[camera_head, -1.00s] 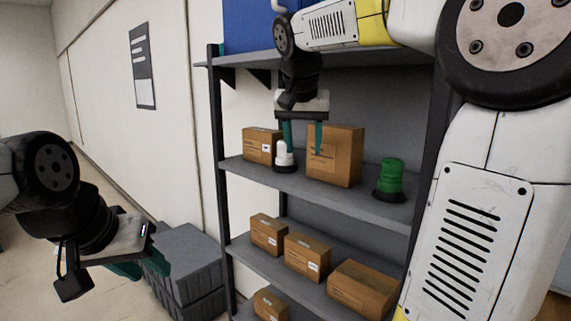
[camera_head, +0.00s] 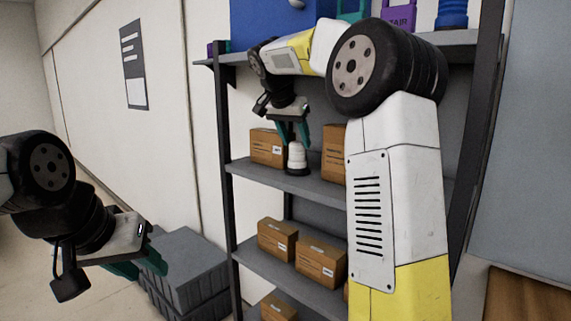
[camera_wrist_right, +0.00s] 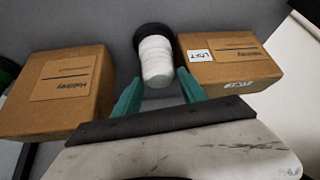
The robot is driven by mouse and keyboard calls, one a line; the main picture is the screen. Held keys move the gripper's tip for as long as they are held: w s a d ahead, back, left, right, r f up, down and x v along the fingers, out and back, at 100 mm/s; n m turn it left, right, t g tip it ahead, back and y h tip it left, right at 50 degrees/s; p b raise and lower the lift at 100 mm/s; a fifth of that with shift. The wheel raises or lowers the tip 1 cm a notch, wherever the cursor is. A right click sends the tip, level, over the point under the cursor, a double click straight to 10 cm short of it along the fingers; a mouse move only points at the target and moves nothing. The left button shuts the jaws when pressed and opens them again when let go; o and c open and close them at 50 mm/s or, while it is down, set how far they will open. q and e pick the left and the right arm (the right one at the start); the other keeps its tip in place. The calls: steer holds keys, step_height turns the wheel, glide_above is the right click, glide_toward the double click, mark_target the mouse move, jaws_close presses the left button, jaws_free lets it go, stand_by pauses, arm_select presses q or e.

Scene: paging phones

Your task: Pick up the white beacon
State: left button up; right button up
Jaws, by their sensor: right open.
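The white beacon (camera_head: 296,157) stands upright on the middle shelf, on a black base, between two cardboard boxes. It also shows in the right wrist view (camera_wrist_right: 156,60). My right gripper (camera_head: 294,135) is open just above it, pointing down, with its teal fingers near the beacon's top. In the right wrist view the two fingertips (camera_wrist_right: 157,82) sit on either side of the beacon's near end, with gaps visible. Whether they touch it cannot be told. My left gripper (camera_head: 140,266) hangs at the lower left, away from the shelf; its fingers are partly hidden.
A cardboard box (camera_head: 267,147) stands close left of the beacon, another (camera_head: 333,154) close right. The shelf above (camera_head: 345,53) overhangs, carrying a blue bin (camera_head: 262,22). More boxes (camera_head: 320,262) sit on the lower shelf. Grey crates (camera_head: 185,262) stand on the floor.

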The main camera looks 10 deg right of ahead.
steer(key=shift+w+d+f, duration=0.1)
steer(key=shift+f, duration=0.15)
jaws_close()
steer(key=shift+r, duration=0.1)
